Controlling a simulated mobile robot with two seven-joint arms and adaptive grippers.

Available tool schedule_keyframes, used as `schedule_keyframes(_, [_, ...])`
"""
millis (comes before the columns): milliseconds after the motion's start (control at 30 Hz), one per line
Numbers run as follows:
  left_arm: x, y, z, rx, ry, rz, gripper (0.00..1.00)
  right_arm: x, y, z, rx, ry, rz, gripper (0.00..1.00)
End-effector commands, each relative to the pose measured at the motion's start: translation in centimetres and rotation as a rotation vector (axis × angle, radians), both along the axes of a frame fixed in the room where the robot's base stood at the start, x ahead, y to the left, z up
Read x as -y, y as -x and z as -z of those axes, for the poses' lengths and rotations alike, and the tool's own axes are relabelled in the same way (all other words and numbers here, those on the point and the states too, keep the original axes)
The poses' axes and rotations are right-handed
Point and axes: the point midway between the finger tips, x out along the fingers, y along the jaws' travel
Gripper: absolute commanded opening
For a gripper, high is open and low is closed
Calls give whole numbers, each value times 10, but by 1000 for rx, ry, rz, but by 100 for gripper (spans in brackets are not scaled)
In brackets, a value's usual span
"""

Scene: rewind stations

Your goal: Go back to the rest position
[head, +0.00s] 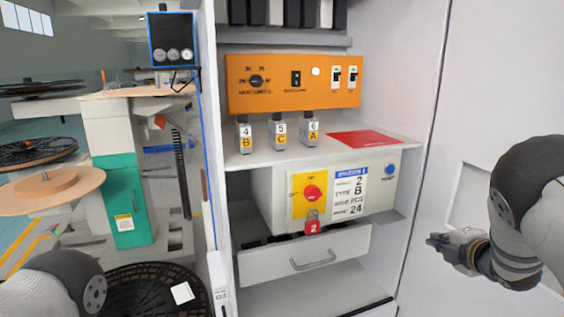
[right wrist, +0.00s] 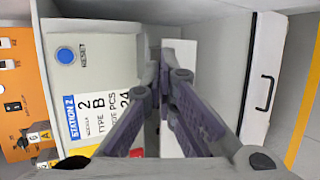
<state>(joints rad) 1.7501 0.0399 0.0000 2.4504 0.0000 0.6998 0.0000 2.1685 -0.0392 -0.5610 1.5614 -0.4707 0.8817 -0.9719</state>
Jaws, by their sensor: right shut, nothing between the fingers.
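My right gripper (head: 436,240) shows at the right of the head view, in front of the cabinet's right side. It is shut and empty, apart from everything in the cabinet. Its closed fingers also show in the right wrist view (right wrist: 164,72). The station box (head: 268,195) has a red rotary switch on a yellow plate (head: 299,205), a red padlock marked 2 (head: 312,224) hanging below it, and a blue reset button (head: 390,170). My left arm (head: 60,285) enters at the lower left; its gripper is out of view.
An orange panel (head: 281,90) sits above a shelf with padlock-like tagged blocks (head: 279,135) and a red card (head: 366,139). A drawer (head: 270,264) with a handle lies below the box. Reels and a green-fronted machine (head: 121,190) stand at the left. The cabinet's side walls limit room.

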Motion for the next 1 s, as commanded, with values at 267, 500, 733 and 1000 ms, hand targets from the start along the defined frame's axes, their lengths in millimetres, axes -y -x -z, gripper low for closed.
schedule_keyframes(267, [0,-2,-2,7,0,0,35,-34,197,195,-447,-577,582,0])
schedule_keyframes(500, [0,-3,-3,11,0,0,35,-99,412,255,-790,-834,1201,0])
schedule_keyframes(733, [0,-4,-3,13,-1,0,35,-141,538,236,-949,-854,1611,0])
schedule_keyframes(1000, [0,-3,-3,13,0,0,35,-146,552,231,-965,-849,1665,0])
